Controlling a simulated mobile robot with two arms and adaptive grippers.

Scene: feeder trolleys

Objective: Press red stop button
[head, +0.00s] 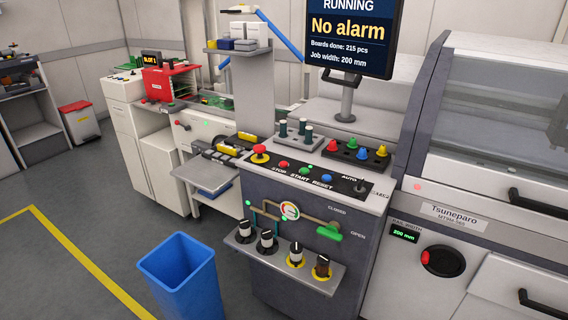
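The control panel (343,185) is a black strip on top of a grey cabinet in the middle of the view. A small red button (283,164) sits on it above the label STOP. A green button (304,170) is to its right above START, and a blue button (326,178) is further right above RESET. A larger red mushroom button (260,152) on a yellow base stands at the strip's left end. Neither of my grippers is in view, and nothing covers the buttons.
A monitor (348,35) reading RUNNING and No alarm stands behind the panel. A tray of coloured knobs (355,153) lies behind the buttons. A shelf with several dark-handled fittings (283,262) juts out below. A blue bin (182,275) stands on the floor at front left.

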